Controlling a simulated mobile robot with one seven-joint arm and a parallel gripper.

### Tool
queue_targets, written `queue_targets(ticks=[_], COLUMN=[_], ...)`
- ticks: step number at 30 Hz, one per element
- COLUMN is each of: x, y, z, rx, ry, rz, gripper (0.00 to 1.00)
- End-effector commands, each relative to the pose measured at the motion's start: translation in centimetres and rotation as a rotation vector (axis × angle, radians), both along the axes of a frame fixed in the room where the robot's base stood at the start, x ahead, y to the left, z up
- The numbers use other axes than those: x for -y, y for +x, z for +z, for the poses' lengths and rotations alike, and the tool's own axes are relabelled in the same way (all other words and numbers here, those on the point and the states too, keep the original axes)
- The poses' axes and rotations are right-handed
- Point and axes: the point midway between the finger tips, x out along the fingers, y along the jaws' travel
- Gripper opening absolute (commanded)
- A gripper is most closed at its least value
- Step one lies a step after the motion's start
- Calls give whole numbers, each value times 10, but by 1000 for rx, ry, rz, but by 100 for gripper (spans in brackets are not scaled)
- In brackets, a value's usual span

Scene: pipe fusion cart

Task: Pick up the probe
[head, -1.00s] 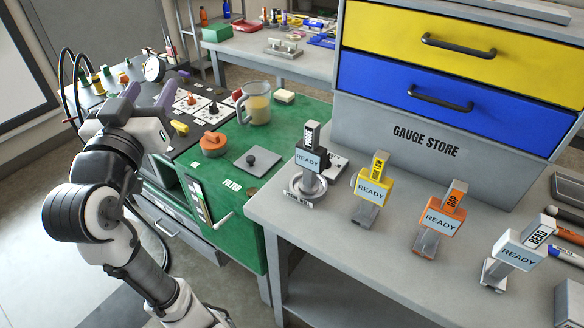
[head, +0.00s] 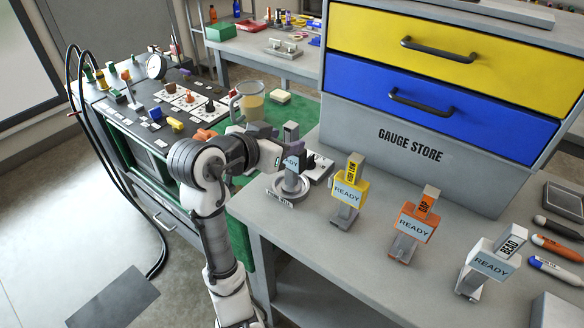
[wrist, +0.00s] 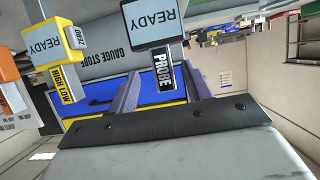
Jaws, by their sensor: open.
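The probe is a dark grey gauge with a light blue READY screen and a PROBE label on its handle. In the head view the probe (head: 291,131) stands upright at the left end of the grey bench, its screen partly hidden by my gripper (head: 276,148). In the wrist view the probe (wrist: 163,75) appears upside down, its labelled handle lined up between the two purple fingers of my gripper (wrist: 161,88). The fingers are apart and not closed on it. I cannot tell how deep the handle sits between them.
A round metal dish (head: 287,187) is at the probe's foot. A yellow gauge (head: 348,192), an orange gauge (head: 412,225) and a white gauge (head: 488,265) stand to the right. The gauge store cabinet (head: 410,145) rises behind. The green-topped cart (head: 240,245) is to the left.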

Motion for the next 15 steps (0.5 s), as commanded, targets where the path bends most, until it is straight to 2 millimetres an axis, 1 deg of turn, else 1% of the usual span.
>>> queue_targets(ticks=[5,12,15], x=[6,23,27], y=[9,36,44], z=[-4,-18,-23], rx=[-1,-3,-2], ry=[1,0,1], rz=[0,-1,1], gripper=[49,49,49])
